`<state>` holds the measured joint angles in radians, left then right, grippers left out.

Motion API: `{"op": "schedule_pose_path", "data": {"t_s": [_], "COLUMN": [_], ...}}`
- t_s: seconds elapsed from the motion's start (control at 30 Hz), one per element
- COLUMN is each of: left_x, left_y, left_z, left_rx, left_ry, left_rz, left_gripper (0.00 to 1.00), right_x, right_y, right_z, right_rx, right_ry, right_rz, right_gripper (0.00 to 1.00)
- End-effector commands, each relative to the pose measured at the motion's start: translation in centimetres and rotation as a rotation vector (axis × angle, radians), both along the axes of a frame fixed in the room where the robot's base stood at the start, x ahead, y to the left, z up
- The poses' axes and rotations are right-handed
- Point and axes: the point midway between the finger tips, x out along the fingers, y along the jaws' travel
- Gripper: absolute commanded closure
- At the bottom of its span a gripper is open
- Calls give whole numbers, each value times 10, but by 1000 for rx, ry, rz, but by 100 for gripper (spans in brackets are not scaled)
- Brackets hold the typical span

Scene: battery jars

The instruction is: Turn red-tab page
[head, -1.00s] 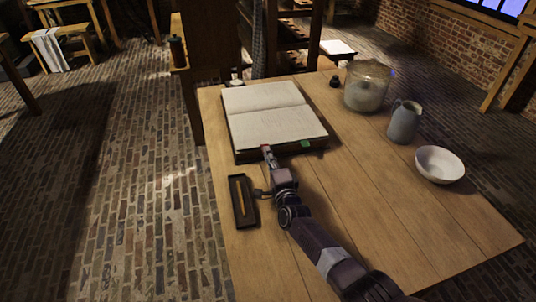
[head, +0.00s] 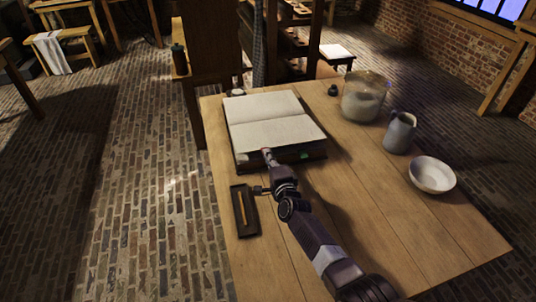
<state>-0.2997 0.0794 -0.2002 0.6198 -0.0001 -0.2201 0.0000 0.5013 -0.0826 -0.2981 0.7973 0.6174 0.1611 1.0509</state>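An open book (head: 272,122) with blank-looking cream pages lies on the wooden table. A green tab (head: 305,155) shows on its near edge, to the right. A small reddish spot (head: 266,149) shows at the book's near edge, right at my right gripper's tip; the gripper largely covers it. My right gripper (head: 269,157) reaches to the book's near edge, left of the green tab. Its fingers are small and seen from behind, so I cannot tell whether they are open or shut on anything. My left gripper is not in view.
A dark tray (head: 233,212) with a thin stick lies left of my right arm. A glass jar (head: 365,97), a grey jug (head: 400,133) and a white bowl (head: 432,175) stand to the right. The table's near right part is clear.

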Motion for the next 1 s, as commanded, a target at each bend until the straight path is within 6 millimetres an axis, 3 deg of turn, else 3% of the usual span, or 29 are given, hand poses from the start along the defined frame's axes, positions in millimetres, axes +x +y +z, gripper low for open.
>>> {"op": "schedule_pose_path", "data": {"t_s": [0.03,0.5,0.73,1.0], "left_x": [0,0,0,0], "left_y": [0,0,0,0], "left_z": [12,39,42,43], "left_rx": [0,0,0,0], "left_ry": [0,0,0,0], "left_rz": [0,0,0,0], "left_gripper": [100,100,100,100], "right_x": [3,31,43,47], "right_y": [1,5,7,7], "right_z": [17,90,108,113], "right_rx": [0,2,0,-3], "right_ry": [-8,-16,-15,-14], "right_rz": [0,-2,-2,-1], "right_gripper": [100,100,100,100]}}
